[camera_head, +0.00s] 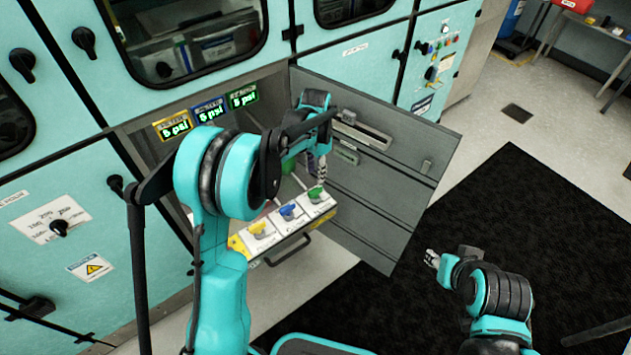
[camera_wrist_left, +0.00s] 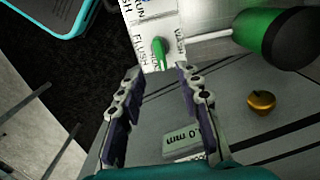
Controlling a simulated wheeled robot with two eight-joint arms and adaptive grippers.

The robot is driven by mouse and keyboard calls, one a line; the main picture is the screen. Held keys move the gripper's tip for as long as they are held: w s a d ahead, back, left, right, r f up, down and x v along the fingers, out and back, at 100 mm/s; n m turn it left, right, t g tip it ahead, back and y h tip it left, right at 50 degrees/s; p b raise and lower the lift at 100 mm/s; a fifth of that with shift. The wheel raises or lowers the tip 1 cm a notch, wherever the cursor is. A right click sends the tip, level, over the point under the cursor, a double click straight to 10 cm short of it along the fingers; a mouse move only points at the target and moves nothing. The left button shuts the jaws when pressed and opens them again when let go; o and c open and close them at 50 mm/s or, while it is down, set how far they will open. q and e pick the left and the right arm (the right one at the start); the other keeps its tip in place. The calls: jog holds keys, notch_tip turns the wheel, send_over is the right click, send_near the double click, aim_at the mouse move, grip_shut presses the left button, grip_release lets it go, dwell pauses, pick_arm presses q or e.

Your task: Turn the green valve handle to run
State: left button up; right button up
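The green valve handle (camera_head: 315,194) sits on a white labelled plate at the right end of a row with a blue handle (camera_head: 288,211) and a yellow one (camera_head: 259,228). In the left wrist view the green handle (camera_wrist_left: 160,50) lies just beyond my left gripper (camera_wrist_left: 160,72), between the lines of its fingers. The plate reads FLUSH on its left; other words are partly hidden. My left gripper is open and empty, with no visible contact; in the head view it (camera_head: 321,172) is just above the handle. My right gripper (camera_head: 432,259) is far from the valves; its finger gap is unclear.
The valve row is on a pulled-out drawer with a dark handle (camera_head: 288,250). An open grey door (camera_head: 385,190) stands close to the right of my left gripper. A green cylinder (camera_wrist_left: 280,38) and a gold knob (camera_wrist_left: 262,102) are nearby. Three displays (camera_head: 208,110) read 5 psi.

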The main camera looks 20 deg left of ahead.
pick_arm(q)
jog(key=shift+r, duration=1.65)
jog(key=s+r+n+t, duration=0.35)
jog(key=s+r, duration=0.55)
jog(key=s, duration=0.3)
jog(key=s+f+n+t, duration=0.1)
jog(key=s+n+t, duration=0.2)
jog(key=s, duration=1)
jog(key=shift+s+a+f+n+t, duration=0.3)
jog(key=shift+a+n+t, duration=0.05)
jog(key=shift+n, duration=0.3)
